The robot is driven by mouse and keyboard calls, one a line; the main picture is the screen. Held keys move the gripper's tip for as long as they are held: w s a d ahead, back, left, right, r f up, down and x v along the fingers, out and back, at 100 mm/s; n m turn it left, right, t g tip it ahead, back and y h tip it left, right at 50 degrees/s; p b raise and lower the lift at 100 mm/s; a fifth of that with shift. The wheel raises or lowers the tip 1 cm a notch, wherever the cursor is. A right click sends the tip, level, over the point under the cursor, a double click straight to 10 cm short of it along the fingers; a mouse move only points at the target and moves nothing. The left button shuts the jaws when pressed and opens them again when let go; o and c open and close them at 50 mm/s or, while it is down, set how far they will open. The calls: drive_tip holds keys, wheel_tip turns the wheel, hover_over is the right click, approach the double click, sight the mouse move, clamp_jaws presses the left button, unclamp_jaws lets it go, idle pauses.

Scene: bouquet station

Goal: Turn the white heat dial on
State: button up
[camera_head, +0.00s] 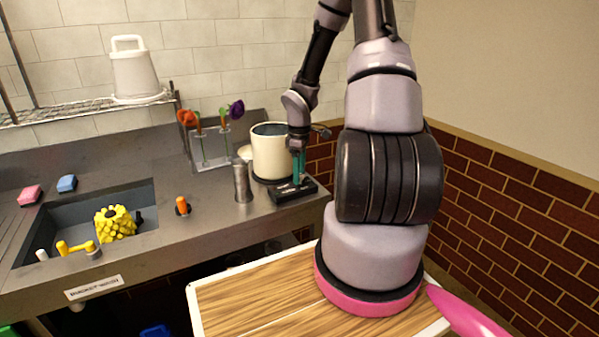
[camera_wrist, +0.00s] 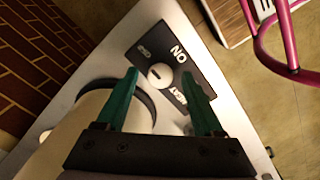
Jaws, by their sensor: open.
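The white heat dial (camera_wrist: 160,76) is a small round knob on a black panel (camera_wrist: 178,62) in the wrist view. The dial carries a short dark mark. My gripper (camera_wrist: 160,88) is open, with one green finger on each side of the dial. I cannot tell whether the fingers touch it. In the head view, my gripper (camera_head: 298,165) points down over the black panel (camera_head: 293,194) at the counter's right end, and hides the dial.
A cream pot (camera_head: 271,153) stands close behind the panel. A metal cylinder (camera_head: 243,183) stands to its left, near a rack with flowers (camera_head: 210,148). A sink (camera_head: 70,215) holding a yellow object (camera_head: 115,223) is farther left. The counter's front edge is near the panel.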

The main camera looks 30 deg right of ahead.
clamp_jaws()
drive_tip(key=shift+m, duration=0.4)
drive_tip(key=m, duration=0.3)
drive_tip(key=shift+m, duration=0.4)
drive_tip(key=m, duration=1.3)
drive_tip(key=shift+m, duration=0.3)
